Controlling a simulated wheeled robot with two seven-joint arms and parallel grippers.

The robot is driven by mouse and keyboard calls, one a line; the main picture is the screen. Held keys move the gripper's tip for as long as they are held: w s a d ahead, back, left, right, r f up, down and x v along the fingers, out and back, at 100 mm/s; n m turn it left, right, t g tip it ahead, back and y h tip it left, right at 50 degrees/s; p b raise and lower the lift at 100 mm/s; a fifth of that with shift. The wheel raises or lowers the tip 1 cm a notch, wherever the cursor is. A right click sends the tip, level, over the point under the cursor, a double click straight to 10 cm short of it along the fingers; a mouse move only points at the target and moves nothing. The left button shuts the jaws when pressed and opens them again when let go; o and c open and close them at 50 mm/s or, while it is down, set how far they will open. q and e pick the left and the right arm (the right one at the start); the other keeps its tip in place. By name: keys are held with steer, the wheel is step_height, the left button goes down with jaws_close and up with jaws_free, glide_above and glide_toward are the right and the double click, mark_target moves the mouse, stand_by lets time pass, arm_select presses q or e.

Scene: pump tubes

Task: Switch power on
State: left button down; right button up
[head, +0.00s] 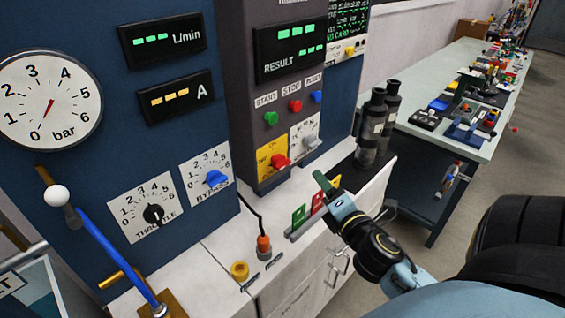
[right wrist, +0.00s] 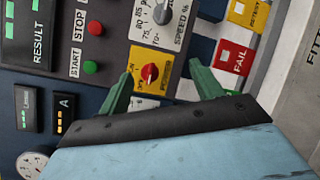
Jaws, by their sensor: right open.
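The power switch is a red knob (head: 281,161) on a yellow plate (head: 266,155), low on the grey control panel. In the right wrist view the red knob (right wrist: 149,72) shows between my fingers, on its yellow plate (right wrist: 146,55). My right gripper (head: 326,184) is open, with green fingers, to the right of the knob and apart from it in the head view. In the right wrist view my gripper (right wrist: 158,70) has its two fingers spread and nothing between them is held. My left gripper is not in view.
A speed dial (head: 311,141) sits beside the switch. START (head: 271,118) and STOP (head: 295,106) buttons are above. Green and red plates (head: 299,215) stand on the white counter near my right gripper. Dark cylinders (head: 371,125) stand behind it. The displays show lit dashes.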

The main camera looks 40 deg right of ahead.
mark_target(285, 165)
steer(key=w+n+y+p, duration=0.1)
steer(key=w+n+y, duration=0.1)
steer(key=w+n, duration=0.2)
steer(key=w+a+n+t+y+p, duration=0.1)
steer(key=w+n+y, duration=0.2)
steer(key=n, duration=0.4)
steer(key=w+n+y+p, duration=0.1)
steer(key=w+n+y, duration=0.1)
steer(key=w+n, duration=0.3)
steer(key=shift+w+a+r+n+t+y, duration=0.3)
steer(key=shift+n+t+y, duration=0.1)
steer(key=shift+n, duration=0.3)
steer(key=shift+w+f, duration=0.15)
steer(key=shift+w, duration=0.5)
steer(key=shift+c, duration=0.2)
steer(key=c, duration=0.9)
